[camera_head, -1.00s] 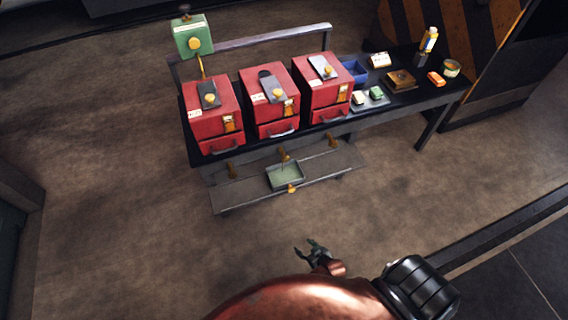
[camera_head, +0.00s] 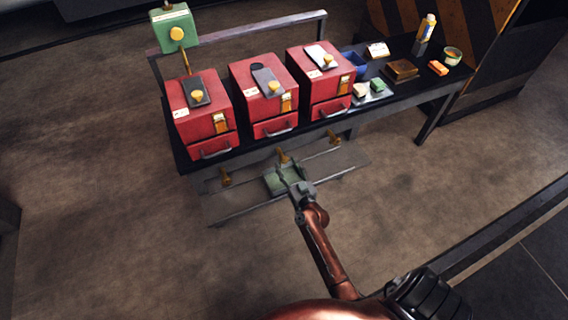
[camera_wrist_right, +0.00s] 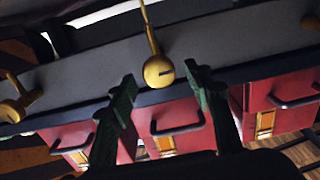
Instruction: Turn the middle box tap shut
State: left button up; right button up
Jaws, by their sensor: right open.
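The middle red box (camera_head: 262,92) stands on the dark bench between two similar boxes. Below it, a brass tap (camera_head: 282,155) sticks out of the bench front. My right gripper (camera_head: 288,174) is open and empty, just in front of the tap. In the wrist view its green fingers (camera_wrist_right: 160,78) stand either side of the tap's end, with gaps showing; contact cannot be told. My left gripper is not in view.
Similar taps stand to the left (camera_head: 224,177) and right (camera_head: 334,137). Drawer handles (camera_head: 276,132) jut from the boxes. A green box (camera_head: 174,28) stands on a post behind.

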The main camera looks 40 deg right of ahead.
jog(key=shift+w+d, duration=0.2)
jog(key=shift+w, duration=0.45)
jog(key=shift+c, duration=0.6)
jog(key=c, duration=1)
